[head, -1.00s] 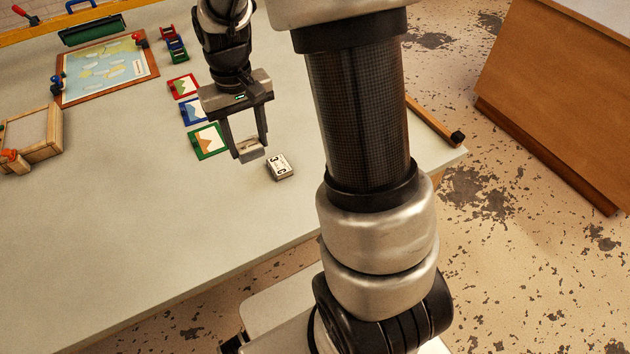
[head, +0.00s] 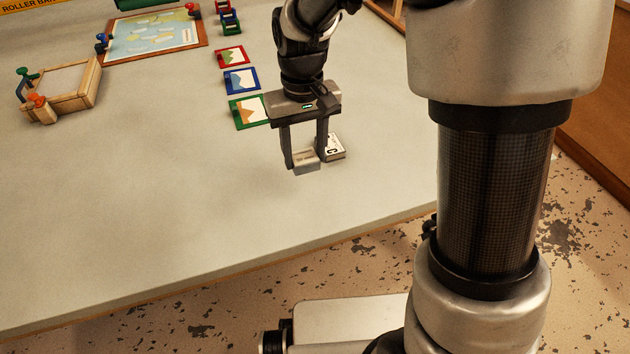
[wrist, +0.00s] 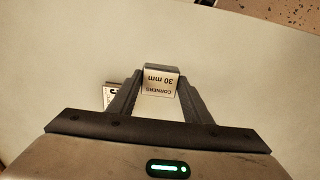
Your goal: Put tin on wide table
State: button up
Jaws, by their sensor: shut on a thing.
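My gripper (head: 306,158) is shut on a small grey tin (head: 306,165), held between its two fingertips over the wide table. The wrist view shows the tin (wrist: 160,83) between the fingers, with a white label reading "CORNERS 30 mm". The wide table (head: 150,190) has a broad pale top. The tin is low over it, near its front right part; I cannot tell whether it touches the top.
A small white box with black print (head: 336,150) lies just right of and behind the gripper. Picture cards (head: 240,80) lie behind to the left. A wooden tray (head: 65,90) and a framed map (head: 155,35) are farther left. The front left tabletop is clear.

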notch_tip(320, 180, down, 8)
jog(key=shift+r+b, duration=0.2)
jog(key=shift+b, duration=0.6)
jog(key=shift+f, duration=0.15)
jog(key=o, duration=1.1)
